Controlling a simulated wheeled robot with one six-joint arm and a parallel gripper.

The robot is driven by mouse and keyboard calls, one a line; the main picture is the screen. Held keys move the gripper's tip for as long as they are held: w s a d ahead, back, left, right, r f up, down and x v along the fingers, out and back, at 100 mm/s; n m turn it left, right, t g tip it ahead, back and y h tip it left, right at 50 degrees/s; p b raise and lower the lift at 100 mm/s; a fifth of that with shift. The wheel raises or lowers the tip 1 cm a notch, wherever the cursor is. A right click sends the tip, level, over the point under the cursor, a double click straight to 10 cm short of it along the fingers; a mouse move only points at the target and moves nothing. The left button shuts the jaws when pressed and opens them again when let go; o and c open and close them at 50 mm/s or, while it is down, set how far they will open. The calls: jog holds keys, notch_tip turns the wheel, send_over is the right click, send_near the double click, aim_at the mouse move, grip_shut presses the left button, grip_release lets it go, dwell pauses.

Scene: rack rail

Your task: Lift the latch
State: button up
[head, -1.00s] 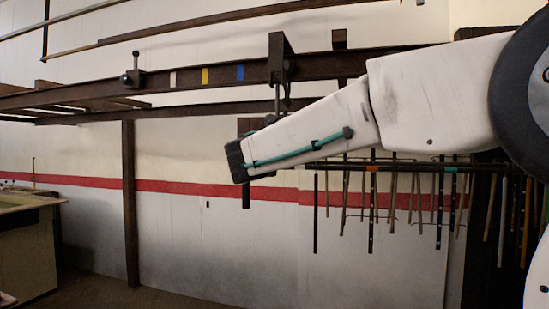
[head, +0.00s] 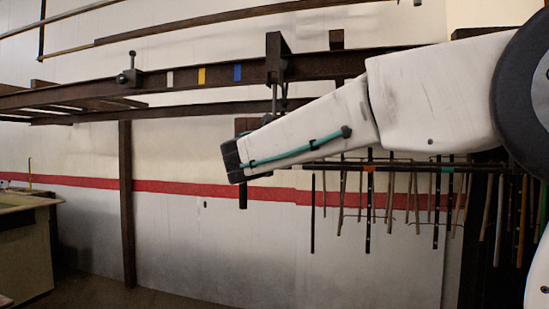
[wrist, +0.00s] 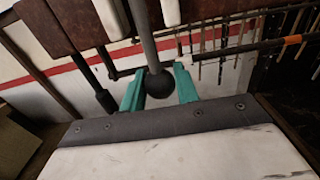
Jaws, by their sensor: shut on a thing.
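A grey rod (wrist: 148,40) with a black ball knob (wrist: 158,84) at its end hangs down in the wrist view. My gripper (wrist: 158,78) is shut on this knob, with a teal finger on each side. In the head view a thin rod (head: 275,100) hangs under a dark carriage (head: 276,58) on the rail (head: 215,77), above my arm. The fingers and knob are hidden there behind my arm. A small block with an upright knob (head: 131,75) sits farther left on the rail. No part is labelled as the latch.
White, yellow (head: 202,76) and blue marks lie along the rail between knobbed block and carriage. A dark handle (wrist: 106,101) hangs left of my gripper. Several rods hang from a rack (head: 400,168) at the right. A post (head: 127,200) stands at left; a bench (head: 28,245) is beyond it.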

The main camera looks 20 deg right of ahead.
jog(key=s+a+r, duration=1)
jog(key=s+r, duration=0.1)
jog(key=s, duration=0.2)
jog(key=shift+s, duration=0.4)
dwell(1.3)
jog(key=o, duration=0.9)
jog(key=shift+a, duration=0.1)
jog(key=shift+s, duration=0.1)
jog(key=shift+v, duration=3.45)
